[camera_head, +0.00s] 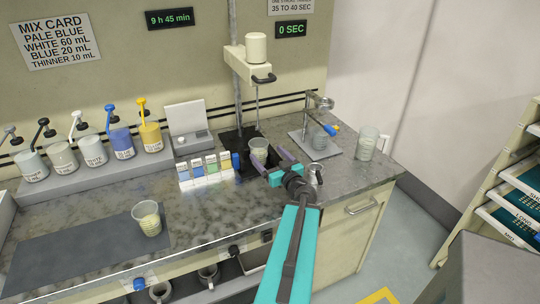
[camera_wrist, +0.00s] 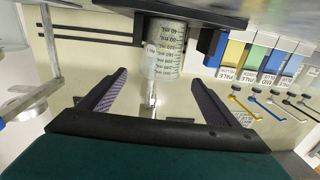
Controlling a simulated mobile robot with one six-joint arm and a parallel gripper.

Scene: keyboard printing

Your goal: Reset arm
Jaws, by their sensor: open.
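My gripper (camera_head: 267,153) is open at the mixing stand on the counter, its two purple fingers apart. A clear graduated cup (camera_head: 259,146) with pale contents stands under the mixer, at the fingertips. In the wrist view the picture is upside down; the cup (camera_wrist: 166,45) appears in line with the gap between the fingertips of my gripper (camera_wrist: 160,77). The fingers do not appear closed on it. I cannot tell how far the tips reach around it. My teal arm stretches out over the counter's front edge.
The mixer head (camera_head: 248,62) hangs above the cup on a post. Another cup (camera_head: 148,218) stands on a dark mat at left. A clear jug (camera_head: 367,143) and a small stand (camera_head: 316,142) are at right.

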